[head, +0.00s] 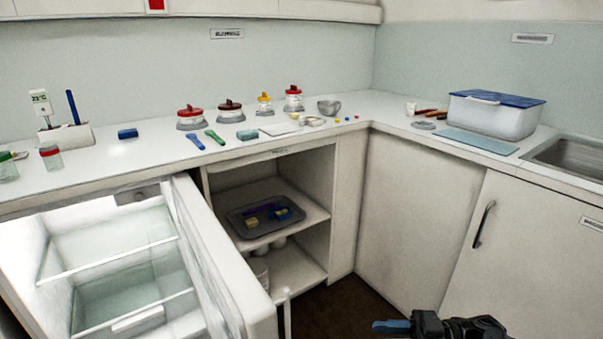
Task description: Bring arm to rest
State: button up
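My gripper (400,326) shows at the bottom edge of the head view, right of centre. It is dark, with a blue piece at its left end; I cannot tell whether that piece is a fingertip or something held. The lower part of the gripper and the rest of the arm are cut off by the frame. The gripper appears in front of the dark floor and the lower cabinets, apart from the counter. Whether its fingers are open or shut does not show.
A fridge door (215,265) stands open at the left. Beside it is an open shelf with a grey tray (240,230). The counter (330,133) holds several lidded jars, a mortar-like bowl (329,107) and a blue-lidded box (492,117). The floor (345,308) between looks clear.

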jog(key=s+a+r+m+t+y+p, duration=0.1)
jog(key=s+a+t, duration=0.25)
jog(key=a, duration=0.25)
jog(key=s+a+m+t+y+p, duration=0.1)
jog(key=s+a+t, duration=0.1)
jog(key=a+t, duration=0.3)
jog(key=s+a+r+m+t+h, duration=0.3)
jog(key=s+r+m+t+h, duration=0.1)
jog(key=s+m+t, duration=0.3)
jog(key=s+d+r+m+h+p, duration=0.1)
jog(key=s+d+r+m+h, duration=0.2)
jog(key=s, duration=0.7)
jog(key=s+d+r+m+g+h+p, duration=0.1)
jog(key=s+d+r+m+h+p, duration=0.1)
jog(key=s+d+r+h, duration=0.6)
jog(key=s+d+r+m+h+p, duration=0.2)
jog(key=s+d+r+m+h, duration=0.2)
jog(key=s, duration=0.7)
jog(key=d+r+h, duration=0.1)
jog(key=d+r, duration=0.1)
jog(key=d, duration=0.1)
jog(key=shift+s+h, duration=0.3)
jog(key=shift+s, duration=0.1)
jog(key=shift+a, duration=0.15)
